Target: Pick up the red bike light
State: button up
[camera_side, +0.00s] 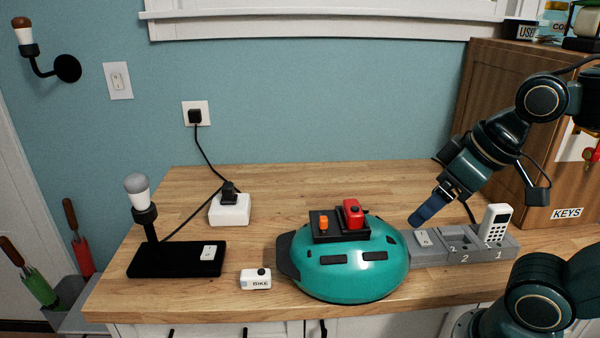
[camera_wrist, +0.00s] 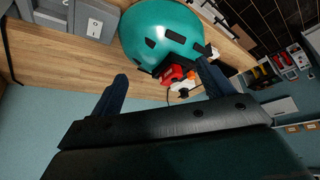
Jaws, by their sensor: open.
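The red bike light (camera_side: 352,212) sits upright on a black mount (camera_side: 326,236) on top of the teal helmet (camera_side: 350,272), which lies on the wooden counter. A small orange piece (camera_side: 323,223) stands on the same mount, left of the light. In the wrist view the red bike light (camera_wrist: 171,73) shows beyond the fingers, at the edge of the helmet (camera_wrist: 160,30). My gripper (camera_side: 419,219) is right of the light and apart from it, fingers pointing down and left. Its blue fingers (camera_wrist: 162,72) are spread with nothing between them.
A grey numbered tray (camera_side: 462,257) with a white remote (camera_side: 496,223) stands right of the helmet. A white BIKE box (camera_side: 255,279), a black lamp base (camera_side: 176,260) and a white power block (camera_side: 230,210) are on the left. The counter behind the helmet is clear.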

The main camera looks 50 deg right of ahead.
jog(key=w+r+n+g, duration=0.2)
jog(key=w+r+n, duration=0.1)
jog(key=w, duration=0.3)
jog(key=w+d+r+n+g+y, duration=0.1)
jog(key=w+r+n+g, duration=0.1)
jog(key=w+r+n, duration=0.2)
jog(key=shift+w+r+n, duration=0.3)
jog(key=shift+w+n, duration=0.7)
jog(key=shift+w, duration=0.1)
send_over(360, 206)
jog(key=shift+f, duration=4.3)
